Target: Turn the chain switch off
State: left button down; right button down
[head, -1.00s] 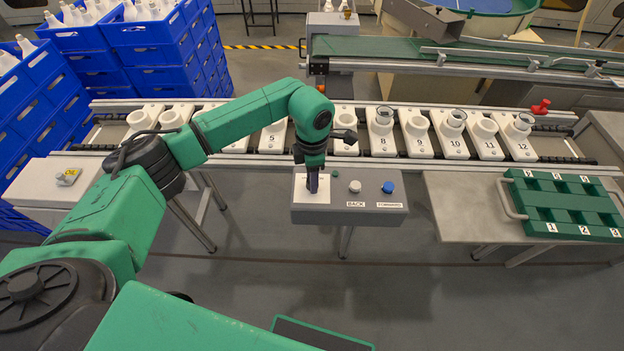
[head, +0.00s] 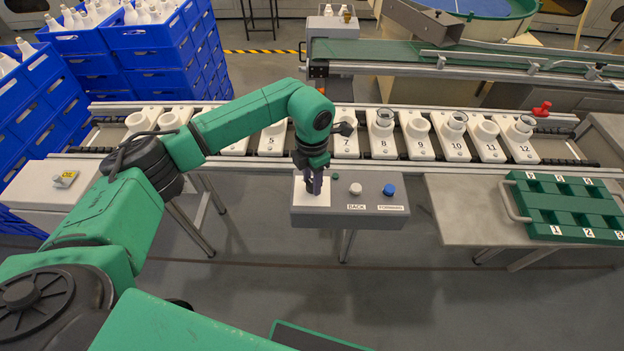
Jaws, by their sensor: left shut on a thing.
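The grey control box (head: 350,217) stands in the middle, in front of the chain conveyor. On its left is a white switch plate (head: 302,202). My left gripper (head: 313,188) points down over this plate, its fingers shut on the chain switch. The fingers hide the switch, so I cannot read its position. To the right of the plate are a small green lamp, a white button (head: 355,189) above the label BACK, and a blue button (head: 389,190) above the label FORWARD. My right gripper is not in view.
Behind the box runs a conveyor with numbered white carriers (head: 418,136), some holding clear glass pieces. A green tray (head: 572,205) lies on a side table at right. Blue crates (head: 160,60) are stacked at the back left.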

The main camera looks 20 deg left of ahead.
pick_arm(q)
jog(key=shift+w+r, duration=0.1)
jog(key=shift+r, duration=0.05)
jog(key=shift+c, duration=2.2)
grip_release()
notch_tip(320, 180, up, 14)
jog(key=b, duration=0.1)
jog(key=shift+r+b, duration=0.25)
jog(key=shift+b, duration=0.15)
